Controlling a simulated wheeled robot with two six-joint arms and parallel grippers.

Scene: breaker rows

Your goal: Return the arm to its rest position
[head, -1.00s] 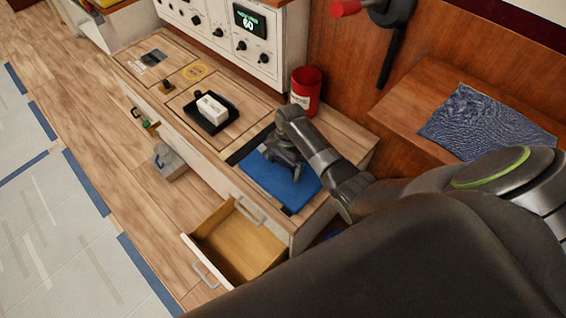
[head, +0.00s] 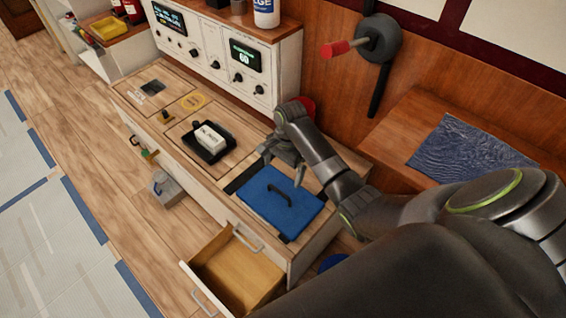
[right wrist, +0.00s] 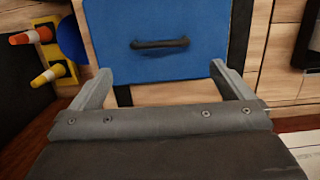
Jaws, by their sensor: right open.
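My right arm reaches in from the right in the head view. Its gripper (head: 283,165) is above the counter, behind the far edge of the blue lid (head: 276,207) with a dark handle. The gripper is open and holds nothing. In the right wrist view, the spread fingers of the right gripper (right wrist: 165,85) stand on either side of the near part of the blue lid (right wrist: 120,60), and its dark handle (right wrist: 160,43) lies beyond them. My left gripper is not in view.
An open drawer (head: 236,272) sticks out below the counter (head: 235,180). A black tray (head: 227,152) holds a white block (head: 210,137). A control panel (head: 205,45) stands behind. A red canister (head: 305,103) is partly hidden by my arm.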

